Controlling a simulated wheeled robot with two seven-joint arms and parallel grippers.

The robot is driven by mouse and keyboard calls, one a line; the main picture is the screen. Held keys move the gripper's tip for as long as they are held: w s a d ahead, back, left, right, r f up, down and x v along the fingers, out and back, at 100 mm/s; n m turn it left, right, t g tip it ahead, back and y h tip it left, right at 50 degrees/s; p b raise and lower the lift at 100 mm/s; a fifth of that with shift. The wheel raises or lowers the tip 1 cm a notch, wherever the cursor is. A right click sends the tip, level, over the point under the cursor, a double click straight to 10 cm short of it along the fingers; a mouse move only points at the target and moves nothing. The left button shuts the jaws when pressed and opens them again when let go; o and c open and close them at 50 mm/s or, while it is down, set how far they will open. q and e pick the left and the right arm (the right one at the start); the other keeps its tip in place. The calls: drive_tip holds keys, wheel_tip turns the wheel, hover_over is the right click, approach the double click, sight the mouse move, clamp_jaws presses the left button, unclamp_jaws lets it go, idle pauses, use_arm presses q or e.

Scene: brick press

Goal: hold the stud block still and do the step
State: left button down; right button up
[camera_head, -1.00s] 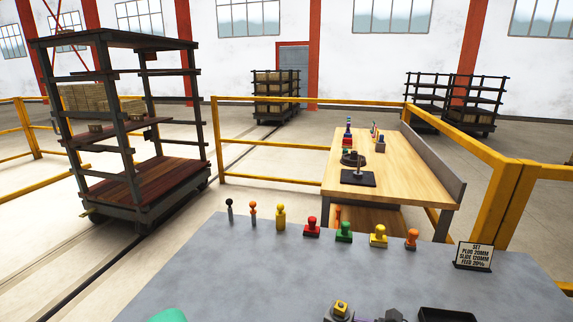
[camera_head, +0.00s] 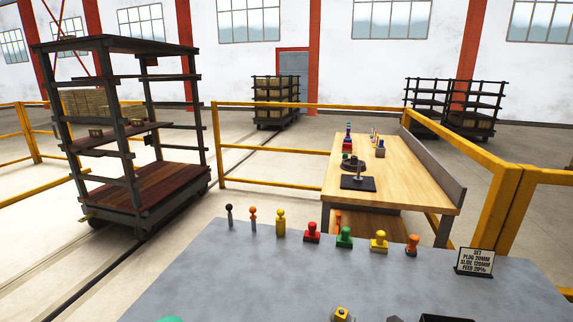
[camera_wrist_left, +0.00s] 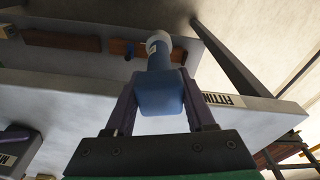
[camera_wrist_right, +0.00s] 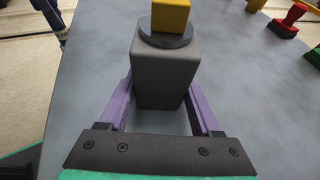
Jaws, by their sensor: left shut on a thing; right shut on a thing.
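In the right wrist view my right gripper (camera_wrist_right: 160,108) is shut on a grey block (camera_wrist_right: 163,75). A dark disc (camera_wrist_right: 166,40) and a yellow cube (camera_wrist_right: 170,15) sit on top of the block. In the left wrist view my left gripper (camera_wrist_left: 161,105) is shut on a blue piece (camera_wrist_left: 160,88) with a narrower upper part and a white end. Neither gripper's fingers show in the head view. I cannot tell for sure which piece is the stud block.
On the grey bench (camera_head: 260,275) stand several coloured knobbed pieces, such as a red one (camera_head: 312,233) and a green one (camera_head: 344,237). A black tray (camera_head: 447,318) is at the bottom edge. The bench's left middle is clear.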

idle(0.4)
use_arm(q)
drive_tip(key=shift+w+a+r, duration=0.1)
drive_tip(key=shift+w+r, duration=0.1)
drive_tip(key=shift+r, duration=0.15)
wheel_tip(320, 180, up, 6)
drive_tip(key=a+n, duration=0.3)
drive_tip(key=w+d+r, duration=0.4)
drive_tip(key=w+r, duration=0.4)
drive_tip(key=w+d+r, duration=0.3)
drive_tip(key=w+r, duration=0.4)
drive_tip(key=r, duration=0.2)
drive_tip(key=s+d+r+m, duration=0.1)
drive_tip(key=d+m, duration=0.2)
drive_tip(key=d, duration=0.5)
drive_tip(key=s+d+r+m, duration=0.1)
drive_tip(key=d+m, duration=0.2)
drive_tip(key=d, duration=0.5)
drive_tip(key=s+d+r+m+h, duration=0.1)
drive_tip(key=s+d+m, duration=0.1)
drive_tip(key=d, duration=0.7)
drive_tip(key=shift+r+m, duration=0.15)
drive_tip(key=shift+m, duration=0.55)
drive_tip(key=shift+a, duration=0.1)
drive_tip(key=shift+f, duration=2.35)
